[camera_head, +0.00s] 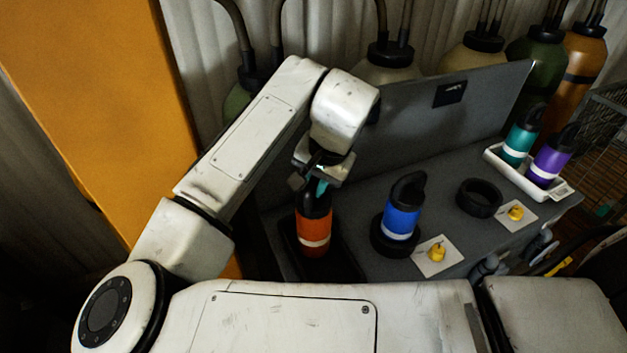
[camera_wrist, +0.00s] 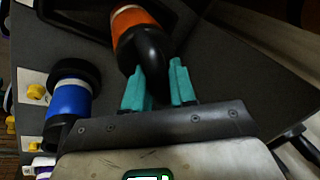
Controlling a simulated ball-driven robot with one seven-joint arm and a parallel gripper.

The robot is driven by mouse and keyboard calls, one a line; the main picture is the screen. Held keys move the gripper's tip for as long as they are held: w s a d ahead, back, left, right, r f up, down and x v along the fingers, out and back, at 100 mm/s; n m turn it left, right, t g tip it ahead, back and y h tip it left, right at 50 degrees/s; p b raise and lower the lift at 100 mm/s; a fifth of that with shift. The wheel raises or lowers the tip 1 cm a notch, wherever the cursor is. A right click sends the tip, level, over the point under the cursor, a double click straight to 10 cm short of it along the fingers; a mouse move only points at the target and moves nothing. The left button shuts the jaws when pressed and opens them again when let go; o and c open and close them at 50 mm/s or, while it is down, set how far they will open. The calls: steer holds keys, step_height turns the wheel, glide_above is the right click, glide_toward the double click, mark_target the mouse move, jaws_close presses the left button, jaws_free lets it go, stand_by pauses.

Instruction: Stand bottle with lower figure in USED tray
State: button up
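An orange bottle (camera_head: 314,230) with a white band and black bent cap stands about upright at a dark, shadowed tray (camera_head: 340,266). My gripper (camera_head: 319,184) is over it. In the wrist view the teal fingers of my gripper (camera_wrist: 160,86) lie on either side of the cap of the orange bottle (camera_wrist: 131,20), apparently closed on it. A blue bottle (camera_head: 401,221) stands in a black ring holder; it also shows in the wrist view (camera_wrist: 68,97). A teal bottle (camera_head: 518,143) and a purple bottle (camera_head: 547,163) stand in a white tray (camera_head: 497,159). No figures are readable.
An empty black ring holder (camera_head: 479,198) stands right of the blue bottle. White cards with yellow knobs (camera_head: 437,253) lie beside the holders. A grey upright panel (camera_head: 430,120) backs the bench, with large hosed tanks (camera_head: 388,62) behind. An orange pillar (camera_head: 110,90) is at left.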

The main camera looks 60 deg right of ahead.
steer(key=o, duration=0.5)
steer(key=shift+c, duration=0.2)
steer(key=shift+r, duration=0.1)
steer(key=v, duration=1.2)
steer(key=shift+s, duration=0.1)
